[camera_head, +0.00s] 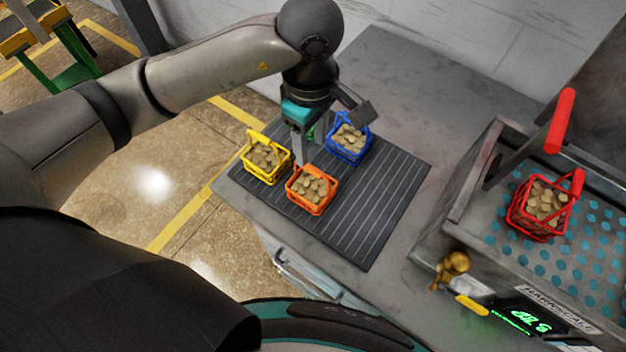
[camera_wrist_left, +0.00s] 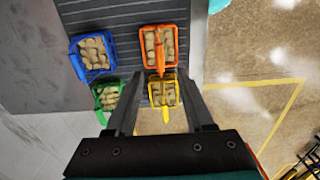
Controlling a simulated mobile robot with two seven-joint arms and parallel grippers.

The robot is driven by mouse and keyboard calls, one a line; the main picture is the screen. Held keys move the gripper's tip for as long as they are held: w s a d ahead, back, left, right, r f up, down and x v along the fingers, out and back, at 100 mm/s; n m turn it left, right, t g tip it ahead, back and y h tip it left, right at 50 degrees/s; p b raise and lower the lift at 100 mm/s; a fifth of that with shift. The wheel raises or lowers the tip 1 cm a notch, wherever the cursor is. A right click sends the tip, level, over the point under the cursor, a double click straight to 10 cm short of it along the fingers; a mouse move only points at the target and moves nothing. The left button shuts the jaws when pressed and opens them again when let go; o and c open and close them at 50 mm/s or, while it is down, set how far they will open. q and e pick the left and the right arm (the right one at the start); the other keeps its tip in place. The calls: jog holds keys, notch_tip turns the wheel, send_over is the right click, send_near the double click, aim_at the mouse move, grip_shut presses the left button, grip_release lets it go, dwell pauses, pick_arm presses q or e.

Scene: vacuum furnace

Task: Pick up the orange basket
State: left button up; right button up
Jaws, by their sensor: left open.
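The orange basket (camera_head: 321,207) stands on the ribbed black mat (camera_head: 368,235), filled with tan round pieces. It also shows in the left wrist view (camera_wrist_left: 143,62), its handle raised toward my gripper. My left gripper (camera_head: 302,157) points down just behind the orange basket, among the baskets. In the left wrist view my gripper's fingers (camera_wrist_left: 158,84) are apart, with the yellow basket (camera_wrist_left: 153,101) seen between them and the orange basket beyond the tips. Nothing is held. I cannot tell whether a finger touches a basket. My right gripper is not in view.
The yellow basket (camera_head: 266,178) is left of the orange one, the blue basket (camera_head: 349,157) behind right. A green basket (camera_wrist_left: 97,92) is mostly hidden by my gripper in the head view. A red basket (camera_head: 530,223) stands in the metal scale tray at right. The mat's front is clear.

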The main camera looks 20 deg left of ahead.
aim_at(311, 171)
pick_arm(q)
notch_tip(311, 171, down, 12)
jog(key=shift+p, duration=0.4)
jog(key=shift+c, duration=0.3)
grip_shut()
jog(key=shift+w+r, duration=0.1)
dwell(1.0)
